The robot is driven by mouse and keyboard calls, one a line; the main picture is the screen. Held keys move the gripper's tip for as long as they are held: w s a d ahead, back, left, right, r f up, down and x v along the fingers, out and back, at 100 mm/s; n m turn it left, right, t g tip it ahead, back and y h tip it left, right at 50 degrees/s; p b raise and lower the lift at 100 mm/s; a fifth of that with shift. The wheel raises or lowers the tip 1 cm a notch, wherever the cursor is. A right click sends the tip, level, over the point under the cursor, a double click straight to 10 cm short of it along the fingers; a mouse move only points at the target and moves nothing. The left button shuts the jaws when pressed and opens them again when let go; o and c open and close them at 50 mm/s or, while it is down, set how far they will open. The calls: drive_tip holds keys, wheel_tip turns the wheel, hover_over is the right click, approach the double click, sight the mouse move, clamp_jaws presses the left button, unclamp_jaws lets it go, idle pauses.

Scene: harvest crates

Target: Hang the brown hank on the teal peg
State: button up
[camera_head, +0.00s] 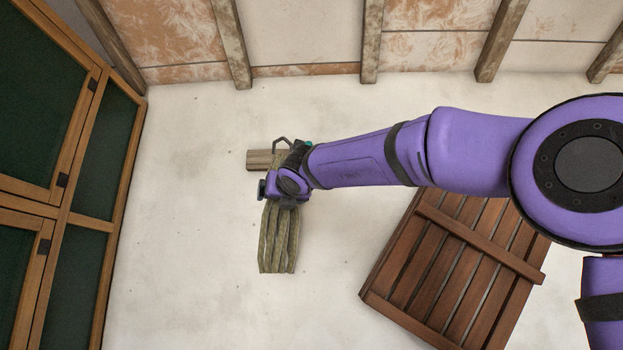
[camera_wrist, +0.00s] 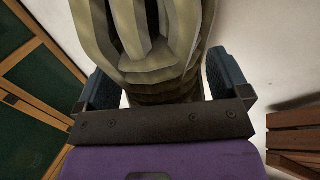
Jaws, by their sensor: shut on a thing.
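The brown hank (camera_head: 279,240), olive-brown in the picture, hangs down in thick strands below my gripper (camera_head: 284,188). My gripper is shut on it. In the wrist view the looped strands of the hank (camera_wrist: 150,60) rise between the two dark blue fingers of my gripper (camera_wrist: 160,85). A small teal tip (camera_head: 309,144), apparently the teal peg, shows just above and right of my gripper. The rest of it is hidden behind my wrist. I cannot tell whether the hank touches it.
A slatted brown wooden crate (camera_head: 440,265) lies at lower right. A wood-framed green cabinet (camera_head: 112,170) stands at left. Pale surface around the hank is clear.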

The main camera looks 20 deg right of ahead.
drive_tip(key=s+d+r+m+h, duration=0.1)
drive_tip(key=s+d+r+h, duration=0.1)
drive_tip(key=s+d+r, duration=0.15)
drive_tip(key=w+d+f, duration=0.1)
drive_tip(key=w+d, duration=0.4)
drive_tip(key=w, duration=0.4)
drive_tip(key=shift+d+f+m+h, duration=0.25)
drive_tip(key=shift+f+m+h, duration=0.05)
idle(1.1)
idle(0.7)
drive_tip(key=o, duration=1)
drive_tip(key=shift+f, duration=0.1)
drive_tip(key=shift+o, duration=0.2)
drive_tip(key=s+a, duration=0.1)
drive_tip(key=s, duration=0.9)
drive_tip(key=shift+s+a, duration=0.25)
drive_tip(key=shift+s, duration=0.1)
